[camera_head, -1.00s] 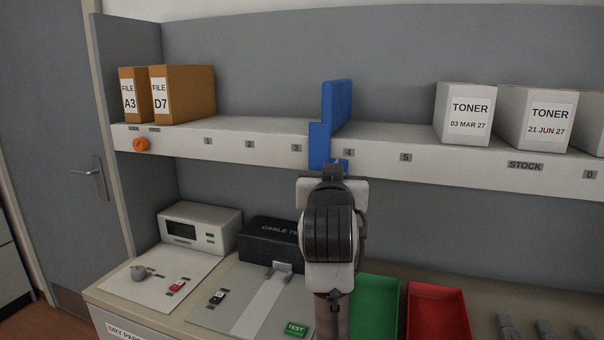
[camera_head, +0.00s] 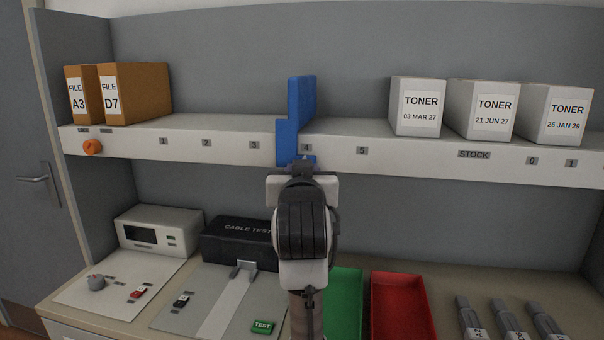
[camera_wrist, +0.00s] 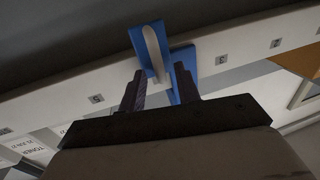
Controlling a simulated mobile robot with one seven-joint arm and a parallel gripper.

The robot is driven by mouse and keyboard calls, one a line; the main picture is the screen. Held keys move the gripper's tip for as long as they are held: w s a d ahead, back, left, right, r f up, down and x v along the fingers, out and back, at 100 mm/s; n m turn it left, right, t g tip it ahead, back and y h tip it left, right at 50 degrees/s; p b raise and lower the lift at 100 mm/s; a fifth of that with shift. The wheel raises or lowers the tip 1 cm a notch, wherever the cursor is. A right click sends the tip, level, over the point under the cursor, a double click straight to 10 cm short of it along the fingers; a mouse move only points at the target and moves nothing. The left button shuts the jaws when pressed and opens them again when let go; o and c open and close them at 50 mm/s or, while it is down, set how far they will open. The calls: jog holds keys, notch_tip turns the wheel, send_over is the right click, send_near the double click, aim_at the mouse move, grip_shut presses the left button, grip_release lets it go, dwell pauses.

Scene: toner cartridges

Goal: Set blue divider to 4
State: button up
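The blue divider (camera_head: 299,105) stands upright on the shelf. Its front flap hangs over the shelf edge between labels 3 (camera_head: 254,145) and 4 (camera_head: 306,148), its right edge close beside the 4. My gripper (camera_head: 302,172) is at the shelf front, just below the divider. In the wrist view the two fingers of my gripper (camera_wrist: 160,82) are spread apart at the lower part of the divider (camera_wrist: 148,48). The right finger overlaps the blue flap; a gap shows beside the left finger. Whether they touch it is unclear. Label 4 is hidden in the wrist view.
Two brown files (camera_head: 135,93) stand at the left end of the shelf, white toner boxes (camera_head: 417,107) at the right. Shelf room around label 5 (camera_head: 362,151) is clear. Below are a black cable tester (camera_head: 238,240), a green tray (camera_head: 344,300) and a red tray (camera_head: 402,305).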

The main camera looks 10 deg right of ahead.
jog(key=shift+s, duration=0.15)
jog(key=s+a+b, duration=0.2)
jog(key=s, duration=1.1)
jog(key=shift+s, duration=0.15)
